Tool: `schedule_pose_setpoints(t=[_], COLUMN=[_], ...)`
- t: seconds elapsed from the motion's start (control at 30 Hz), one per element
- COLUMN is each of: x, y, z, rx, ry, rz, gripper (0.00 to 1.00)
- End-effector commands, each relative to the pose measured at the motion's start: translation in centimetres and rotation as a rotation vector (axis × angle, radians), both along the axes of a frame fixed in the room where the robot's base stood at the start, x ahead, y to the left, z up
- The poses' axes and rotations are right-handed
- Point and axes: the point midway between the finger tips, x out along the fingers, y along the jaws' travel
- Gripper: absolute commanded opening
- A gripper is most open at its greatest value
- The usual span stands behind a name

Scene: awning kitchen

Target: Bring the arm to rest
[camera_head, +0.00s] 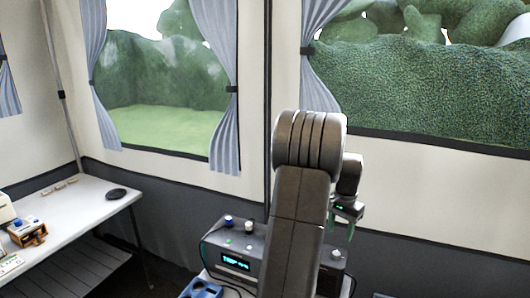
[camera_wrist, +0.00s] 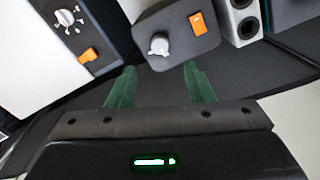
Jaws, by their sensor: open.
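My gripper (camera_wrist: 161,86) shows in the wrist view with two green fingers spread wide apart and nothing between them. In the head view my arm rises in front of the wall, and my gripper (camera_head: 347,228) hangs at its right side, partly hidden by the arm and pointing down.
A grey device with a lit display (camera_head: 236,262) stands behind my arm. A white table (camera_head: 75,205) at left bears a round black disc (camera_head: 116,194) and an orange-brown item (camera_head: 27,232). Curtained windows line the wall. The wrist view shows a white panel (camera_wrist: 62,60) and a speaker-like box (camera_wrist: 240,20).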

Motion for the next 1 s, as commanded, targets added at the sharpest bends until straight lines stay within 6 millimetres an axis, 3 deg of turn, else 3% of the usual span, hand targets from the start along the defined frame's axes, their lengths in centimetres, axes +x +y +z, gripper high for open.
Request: schedule_pose_setpoints(t=[0.2, 0.4, 0.63, 1.0], x=[-0.1, -0.1, -0.1, 0.0], y=[0.0, 0.0, 0.0, 0.0], z=[-4.4, -7.3, -8.7, -8.5], rx=[0.002, 0.001, 0.001, 0.000], ry=[0.004, 0.003, 0.001, 0.000], rz=[0.000, 0.000, 0.000, -0.003], gripper=[0.48, 0.48, 0.48, 0.48])
